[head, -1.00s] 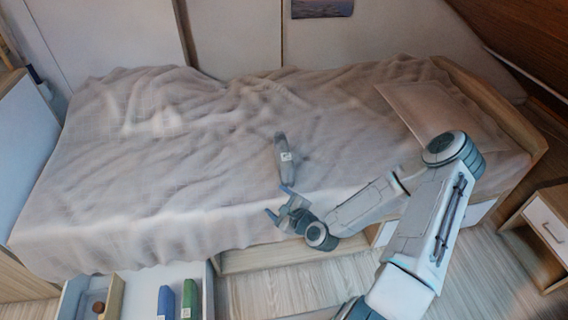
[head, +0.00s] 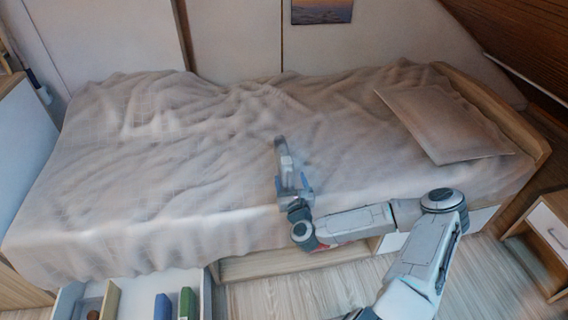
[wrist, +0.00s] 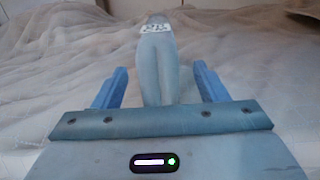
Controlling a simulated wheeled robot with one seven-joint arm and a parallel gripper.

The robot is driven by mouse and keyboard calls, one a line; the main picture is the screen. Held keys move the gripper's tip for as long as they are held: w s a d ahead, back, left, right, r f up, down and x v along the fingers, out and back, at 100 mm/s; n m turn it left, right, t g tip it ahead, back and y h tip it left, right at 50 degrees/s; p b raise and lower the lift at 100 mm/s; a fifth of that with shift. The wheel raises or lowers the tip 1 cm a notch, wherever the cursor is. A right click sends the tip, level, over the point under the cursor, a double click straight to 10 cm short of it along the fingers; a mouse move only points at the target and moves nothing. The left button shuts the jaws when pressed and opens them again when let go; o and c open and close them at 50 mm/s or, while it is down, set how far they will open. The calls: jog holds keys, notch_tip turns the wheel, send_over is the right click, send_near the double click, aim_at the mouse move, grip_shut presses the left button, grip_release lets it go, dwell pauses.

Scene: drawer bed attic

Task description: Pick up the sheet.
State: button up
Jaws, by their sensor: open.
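The sheet, a grey-blue folded bundle with a white label (head: 283,152), stands out on the bed cover near the bed's front side. In the wrist view the sheet (wrist: 158,70) rises between the two blue fingers, its label at the far end. My gripper (head: 293,186) is open at the near end of the sheet, one finger on each side. In the wrist view my gripper (wrist: 160,88) shows a gap between each finger and the sheet. The near end of the sheet is hidden behind the gripper body.
The bed (head: 150,170) has a rumpled beige cover and a pillow (head: 440,120) at right. An open drawer (head: 70,300) at lower left holds a blue bundle (head: 162,306) and a green bundle (head: 187,303). A nightstand (head: 548,235) stands at right.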

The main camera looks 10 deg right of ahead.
aim_at(284, 163)
jog(key=shift+w+a+r, duration=0.1)
jog(key=shift+w, duration=3.15)
jog(key=c, duration=1.4)
